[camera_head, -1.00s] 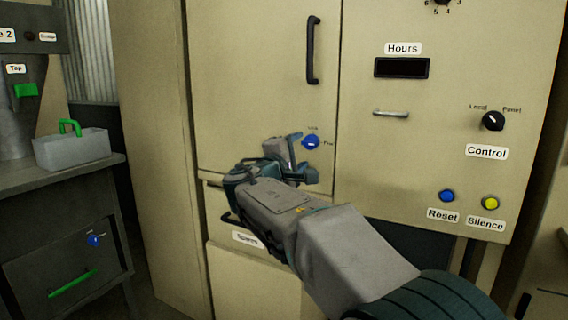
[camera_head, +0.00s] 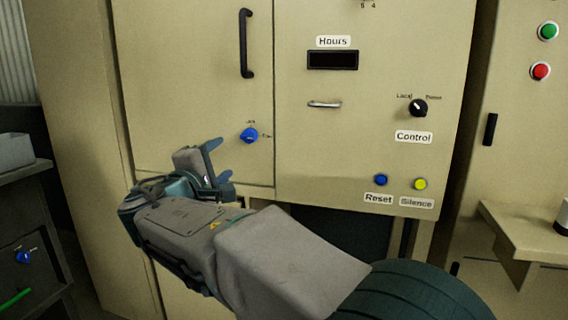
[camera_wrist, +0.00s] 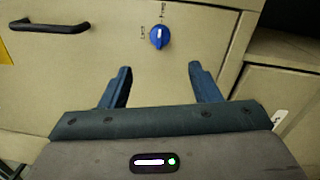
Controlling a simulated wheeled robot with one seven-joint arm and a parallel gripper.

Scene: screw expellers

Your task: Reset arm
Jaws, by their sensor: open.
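My arm reaches from the lower right across the head view, bent, with its end at the left of centre. My gripper (camera_head: 218,163) is open and empty, in front of the lower part of the beige cabinet door (camera_head: 190,70). In the wrist view the two blue fingers of my gripper (camera_wrist: 158,88) stand wide apart with nothing between them. Beyond them is a blue knob (camera_wrist: 160,37) on the beige panel. In the head view the blue knob (camera_head: 249,135) is just above and right of the fingertips, apart from them.
The right panel carries the Hours display (camera_head: 332,60), a small handle (camera_head: 324,104), the black Control knob (camera_head: 418,107), the blue Reset button (camera_head: 381,180) and the yellow Silence button (camera_head: 420,184). A black door handle (camera_head: 246,43) is above. A ledge (camera_head: 520,225) juts out right.

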